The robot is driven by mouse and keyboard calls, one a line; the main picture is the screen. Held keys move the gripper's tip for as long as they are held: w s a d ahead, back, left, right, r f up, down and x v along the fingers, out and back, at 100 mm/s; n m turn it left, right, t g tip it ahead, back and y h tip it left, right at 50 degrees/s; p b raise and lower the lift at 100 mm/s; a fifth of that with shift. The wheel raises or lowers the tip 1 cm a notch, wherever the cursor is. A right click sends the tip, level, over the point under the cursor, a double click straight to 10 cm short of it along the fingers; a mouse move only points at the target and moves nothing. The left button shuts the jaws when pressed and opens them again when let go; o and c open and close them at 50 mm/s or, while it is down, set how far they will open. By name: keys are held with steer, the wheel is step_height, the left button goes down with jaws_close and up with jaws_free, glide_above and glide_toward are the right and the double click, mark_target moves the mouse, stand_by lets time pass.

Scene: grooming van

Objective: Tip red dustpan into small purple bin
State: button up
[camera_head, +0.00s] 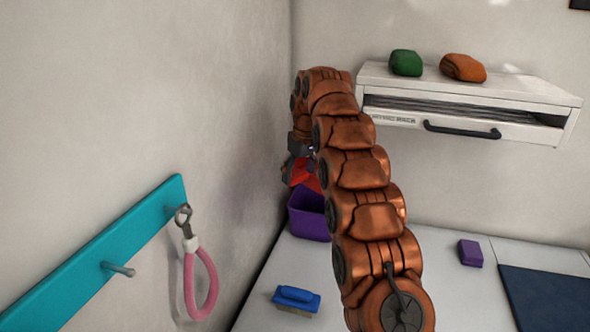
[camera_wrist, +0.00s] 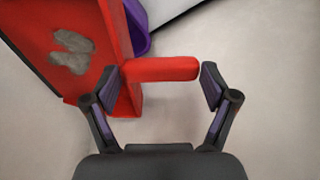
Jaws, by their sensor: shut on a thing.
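My gripper (camera_wrist: 165,72) is shut on the handle of the red dustpan (camera_wrist: 115,30). In the wrist view a grey clump (camera_wrist: 72,50) lies on the pan's surface. In the head view the red dustpan (camera_head: 303,174) shows in part behind my arm, just above the small purple bin (camera_head: 308,217). The bin stands on the white counter by the left wall, partly hidden by my arm. A strip of the bin (camera_wrist: 138,28) shows beside the pan in the wrist view. My gripper (camera_head: 300,146) is largely hidden in the head view.
A blue brush (camera_head: 296,297) and a purple block (camera_head: 470,253) lie on the counter (camera_head: 450,300), with a dark mat (camera_head: 548,298) at right. A teal rail (camera_head: 110,255) with a pink loop (camera_head: 200,285) is on the left wall. A white cabinet (camera_head: 470,100) holds green and orange bundles.

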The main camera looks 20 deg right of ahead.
steer(key=shift+s+t+b, duration=0.25)
steer(key=shift+t+b, duration=0.35)
steer(key=shift+b, duration=0.1)
steer(key=b, duration=0.1)
steer(key=t+y+b, duration=0.1)
steer(key=b, duration=0.1)
steer(key=shift+s+f, duration=0.2)
steer(key=shift+s, duration=0.1)
steer(key=t+b, duration=0.1)
steer(key=b, duration=0.1)
steer(key=s+t+y+b, duration=0.1)
steer(key=b, duration=0.2)
steer(key=t+y+b, duration=0.1)
steer(key=t+b, duration=0.1)
steer(key=b, duration=0.1)
steer(key=shift+s+d, duration=0.15)
steer(key=shift+d, duration=0.2)
steer(key=shift+b, duration=0.95)
steer(key=t+b, duration=0.1)
steer(key=b, duration=0.2)
steer(key=t+y+b, duration=0.1)
steer(key=b, duration=0.3)
steer(key=t+b, duration=0.1)
steer(key=b, duration=0.2)
steer(key=shift+s+d+f+t+y, duration=0.2)
steer(key=shift+s+f+t+y, duration=0.1)
steer(key=shift+t+y, duration=0.1)
